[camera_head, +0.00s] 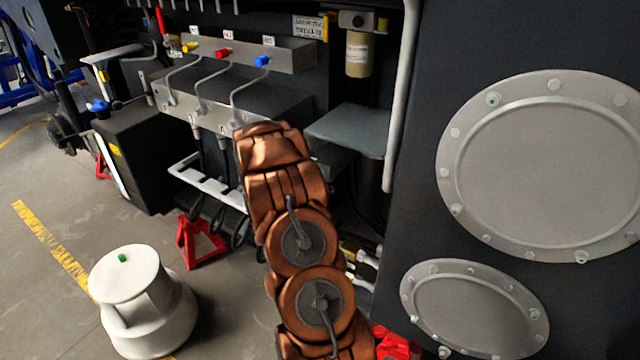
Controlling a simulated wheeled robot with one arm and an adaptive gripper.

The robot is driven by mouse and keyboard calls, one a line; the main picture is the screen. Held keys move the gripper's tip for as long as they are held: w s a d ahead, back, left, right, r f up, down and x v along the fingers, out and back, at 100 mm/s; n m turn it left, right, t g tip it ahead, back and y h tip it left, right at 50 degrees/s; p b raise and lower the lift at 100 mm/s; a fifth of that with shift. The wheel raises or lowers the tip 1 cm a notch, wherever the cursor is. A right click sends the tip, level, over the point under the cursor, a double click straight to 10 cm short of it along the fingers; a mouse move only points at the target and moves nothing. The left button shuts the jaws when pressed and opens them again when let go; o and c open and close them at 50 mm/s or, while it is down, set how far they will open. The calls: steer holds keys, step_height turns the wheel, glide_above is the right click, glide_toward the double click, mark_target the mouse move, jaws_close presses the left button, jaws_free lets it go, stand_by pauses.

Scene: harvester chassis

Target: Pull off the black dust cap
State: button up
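I cannot pick out a black dust cap for certain. A grey manifold bar (240,54) carries a yellow cap (190,47), a red cap (223,52) and a blue cap (262,61). Below it, a second grey block (215,105) has bent metal lines running to its front and dark fittings and hoses under it. My copper-coloured arm rises from the bottom centre and ends in front of this block's right end. My gripper does not show; the arm may hide it, along with part of the block and hoses.
A grey shelf plate (350,130) juts out right of my arm, beside a pale vertical pipe (402,95). A dark panel with round bolted covers (545,165) fills the right. A white step stool (143,300), red stand (200,240) and black box (138,160) stand left.

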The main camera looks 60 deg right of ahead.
steer(key=shift+x, duration=0.8)
steer(key=shift+s, duration=0.15)
jaws_close()
stand_by(0.3)
steer(key=shift+f, duration=0.25)
stand_by(0.3)
steer(key=shift+f+b, duration=0.35)
steer(key=shift+b, duration=0.15)
steer(key=shift+s+a+f+b, duration=0.1)
steer(key=shift+a+f+b, duration=0.1)
steer(key=shift+f+b, duration=0.6)
steer(key=shift+f, duration=0.3)
steer(key=shift+d+f+b, duration=0.1)
steer(key=shift+f+b, duration=0.6)
steer(key=shift+b, duration=0.25)
